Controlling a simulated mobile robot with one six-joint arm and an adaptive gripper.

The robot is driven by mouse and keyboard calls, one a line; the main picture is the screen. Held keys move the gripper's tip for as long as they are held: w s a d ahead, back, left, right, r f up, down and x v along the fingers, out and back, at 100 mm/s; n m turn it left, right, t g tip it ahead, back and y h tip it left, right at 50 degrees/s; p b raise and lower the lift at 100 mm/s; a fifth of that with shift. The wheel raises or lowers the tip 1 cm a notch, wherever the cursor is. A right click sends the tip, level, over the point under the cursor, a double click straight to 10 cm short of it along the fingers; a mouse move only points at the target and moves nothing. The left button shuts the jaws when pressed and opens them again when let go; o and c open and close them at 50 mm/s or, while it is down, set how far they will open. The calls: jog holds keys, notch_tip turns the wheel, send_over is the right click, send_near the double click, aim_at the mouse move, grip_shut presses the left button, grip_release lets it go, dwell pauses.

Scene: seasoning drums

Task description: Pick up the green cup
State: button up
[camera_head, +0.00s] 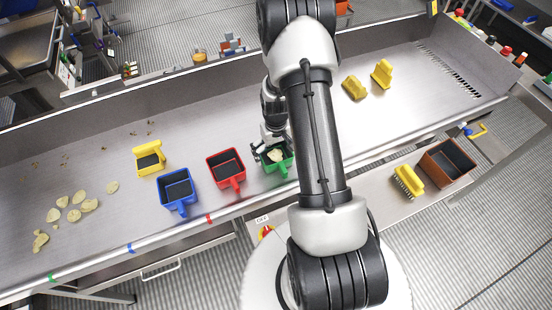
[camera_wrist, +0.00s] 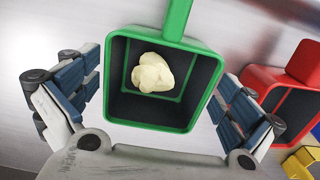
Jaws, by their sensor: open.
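The green cup (camera_head: 278,167) is a square scoop-like cup with a handle, standing on the steel counter. It is partly hidden by my arm in the head view. In the wrist view the green cup (camera_wrist: 197,45) fills the middle, with a pale chip lump (camera_wrist: 153,73) inside and its handle pointing up. My gripper (camera_head: 263,150) is at the green cup. In the wrist view my gripper (camera_wrist: 155,90) is open, with one finger on each side of the cup. The left finger is apart from the cup; the right finger is close to its wall, and I cannot tell whether it touches.
A red cup (camera_head: 239,183) stands close beside the green one, and a blue cup (camera_head: 180,207) and a yellow cup (camera_head: 137,165) stand farther left. Chips (camera_head: 90,205) lie on the left of the counter (camera_head: 120,225). Yellow brushes (camera_head: 382,73) lie to the right.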

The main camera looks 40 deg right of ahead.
jog(key=shift+f, duration=0.55)
jog(key=shift+c, duration=0.6)
jog(key=c, duration=0.7)
jog(key=shift+r, duration=0.2)
